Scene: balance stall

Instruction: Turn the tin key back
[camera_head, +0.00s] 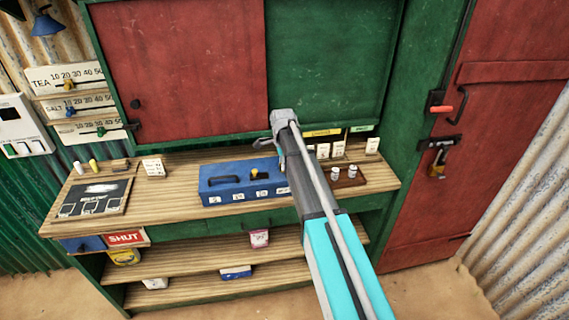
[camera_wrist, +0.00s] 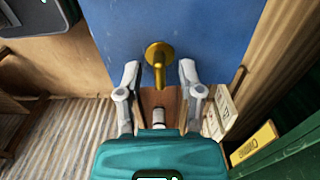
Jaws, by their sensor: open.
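In the wrist view the key (camera_wrist: 159,62) shows as a round gold plate with a bar pointing down the picture, against the blue tin (camera_wrist: 205,30). My gripper (camera_wrist: 160,72) is open, with one finger on each side of the key's bar and a visible gap on both sides. In the head view my wrist hides most of the gripper.
A slate board (camera_head: 95,197) lies at the counter's left. A brown tray (camera_head: 350,178) with small metal weights and several white cards stand right of the tin. A yellow label block (camera_wrist: 254,144) shows in the wrist view. The red and green shutters rise behind the counter.

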